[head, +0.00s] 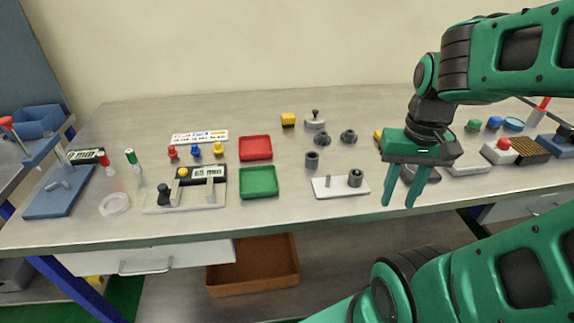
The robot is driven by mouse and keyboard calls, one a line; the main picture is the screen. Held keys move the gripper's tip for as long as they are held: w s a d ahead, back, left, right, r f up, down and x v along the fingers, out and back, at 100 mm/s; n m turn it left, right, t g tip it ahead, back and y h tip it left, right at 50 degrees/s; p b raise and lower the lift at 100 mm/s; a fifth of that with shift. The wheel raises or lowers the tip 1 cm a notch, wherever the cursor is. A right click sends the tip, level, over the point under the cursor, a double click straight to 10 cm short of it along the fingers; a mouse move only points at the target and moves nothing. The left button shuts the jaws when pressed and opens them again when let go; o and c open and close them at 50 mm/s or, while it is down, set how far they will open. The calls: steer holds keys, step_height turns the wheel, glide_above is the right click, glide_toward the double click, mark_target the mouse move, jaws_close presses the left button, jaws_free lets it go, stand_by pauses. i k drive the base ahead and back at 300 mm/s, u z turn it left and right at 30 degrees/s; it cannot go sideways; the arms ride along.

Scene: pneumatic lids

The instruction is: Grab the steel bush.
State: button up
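Several small dark grey metal parts could be the steel bush; I cannot tell which for certain in the head view. A plain grey cylinder (312,160) stands upright on the table. Another grey ring-shaped part (355,178) sits at the right end of a white plate (328,190), which also has a thin upright pin. Two more dark round parts, one at left (322,139) and one at right (348,136), lie farther back. My gripper (399,205) points down with its fingers apart and empty, right of the white plate. It partly hides a round grey thing behind it.
A red tray (256,148) and a green tray (258,183) lie left of the grey parts. A yellow block (288,119) and a knobbed lid (315,119) stand behind. A red-button box (500,151) is at right. Bare table lies along the front edge.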

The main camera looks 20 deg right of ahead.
mark_target(311, 159)
steer(key=u, duration=0.75)
steer(key=k, duration=1.1)
steer(key=z, duration=0.7)
steer(key=i, duration=1)
